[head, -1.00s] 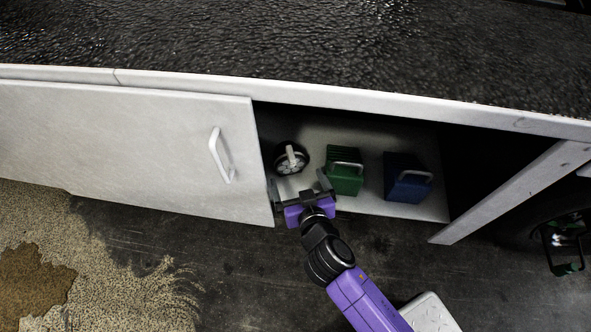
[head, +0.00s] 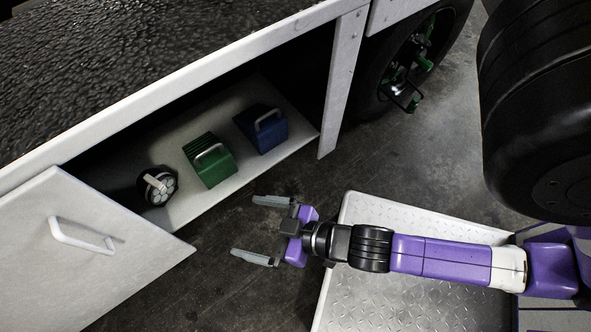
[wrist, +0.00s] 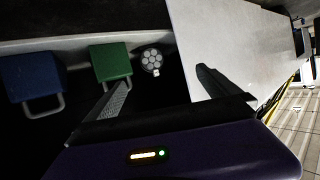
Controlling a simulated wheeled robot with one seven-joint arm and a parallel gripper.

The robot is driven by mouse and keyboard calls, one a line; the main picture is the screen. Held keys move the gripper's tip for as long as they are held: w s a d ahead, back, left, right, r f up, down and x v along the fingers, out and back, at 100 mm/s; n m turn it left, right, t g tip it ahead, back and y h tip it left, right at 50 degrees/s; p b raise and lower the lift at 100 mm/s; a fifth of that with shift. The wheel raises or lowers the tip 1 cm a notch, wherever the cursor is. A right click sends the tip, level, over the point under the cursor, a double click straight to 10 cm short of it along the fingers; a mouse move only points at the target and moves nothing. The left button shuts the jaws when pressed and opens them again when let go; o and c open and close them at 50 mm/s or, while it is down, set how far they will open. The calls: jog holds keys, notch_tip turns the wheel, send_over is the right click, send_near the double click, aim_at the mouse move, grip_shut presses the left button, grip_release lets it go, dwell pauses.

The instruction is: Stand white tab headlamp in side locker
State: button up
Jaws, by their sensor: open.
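The headlamp (head: 158,186), a round black lamp with a white handle or tab and a face of several pale lenses, stands upright on the floor of the side locker (head: 237,182), at its left end by the door. It also shows in the wrist view (wrist: 152,61), beyond my fingers, with its lens face toward the camera. My gripper (head: 253,229) is open and empty, outside the locker in front of the opening and apart from the headlamp.
A green block with a handle (head: 210,161) and a blue one (head: 262,130) stand right of the headlamp. A wheel (head: 405,65) is at the right. A metal-plate step (head: 365,290) lies under my arm.

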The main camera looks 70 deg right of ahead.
jog(key=s+d+r+t, duration=0.1)
jog(key=s+d+r, duration=0.1)
jog(key=s+r, duration=0.8)
notch_tip(320, 180, up, 2)
jog(key=shift+d+r+n, duration=0.15)
jog(key=shift+d+n, duration=0.15)
notch_tip(320, 180, up, 28)
jog(key=p, duration=2.7)
jog(key=shift+f+p, duration=0.25)
jog(key=shift+p, duration=0.05)
jog(key=shift+c, duration=0.2)
